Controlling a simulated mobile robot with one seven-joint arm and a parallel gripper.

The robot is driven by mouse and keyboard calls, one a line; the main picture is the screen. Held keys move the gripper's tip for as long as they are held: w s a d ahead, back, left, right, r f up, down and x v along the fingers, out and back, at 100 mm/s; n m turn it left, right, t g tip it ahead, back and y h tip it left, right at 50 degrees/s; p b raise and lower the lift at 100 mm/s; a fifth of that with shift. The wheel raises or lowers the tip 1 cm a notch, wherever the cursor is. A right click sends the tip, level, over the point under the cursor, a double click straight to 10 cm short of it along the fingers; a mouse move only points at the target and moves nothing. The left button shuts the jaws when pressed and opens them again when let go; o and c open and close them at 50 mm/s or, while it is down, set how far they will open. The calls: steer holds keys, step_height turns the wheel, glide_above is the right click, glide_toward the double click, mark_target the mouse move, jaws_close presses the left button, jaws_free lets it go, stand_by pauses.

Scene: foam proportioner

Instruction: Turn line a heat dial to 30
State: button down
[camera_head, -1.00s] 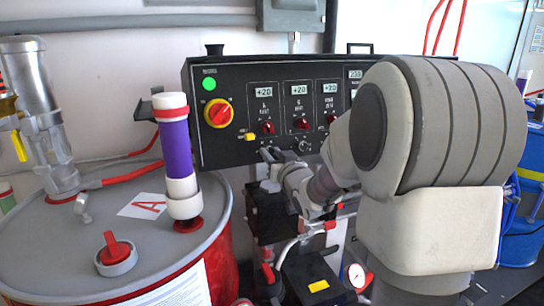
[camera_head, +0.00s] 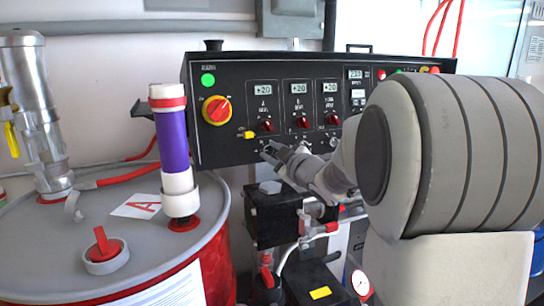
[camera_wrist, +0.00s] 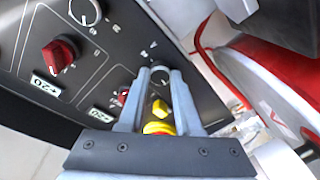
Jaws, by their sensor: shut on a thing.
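The line A column of the black control panel has a display (camera_head: 263,88) reading +20 and a red heat dial (camera_head: 265,126) below it. My gripper (camera_head: 270,151) is at the panel just below that red dial. In the wrist view my gripper (camera_wrist: 159,78) has its fingertips either side of a small grey knob (camera_wrist: 160,75), shut on it. The line A display (camera_wrist: 97,115) shows there too. The line A red dial is mostly hidden behind a finger. Another red dial (camera_wrist: 58,53) stands in the neighbouring column.
A red and yellow main switch (camera_head: 217,111) and yellow tag (camera_head: 249,135) are left of my gripper. Red dials for B (camera_head: 303,123) and the third column (camera_head: 333,119) are to the right. A drum (camera_head: 60,255) with a purple pump (camera_head: 174,147) stands at left front.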

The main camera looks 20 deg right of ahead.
steer(key=shift+r+n, duration=0.1)
steer(key=shift+n, duration=0.9)
steer(key=c, duration=0.6)
jaws_free()
steer(key=shift+s, duration=0.15)
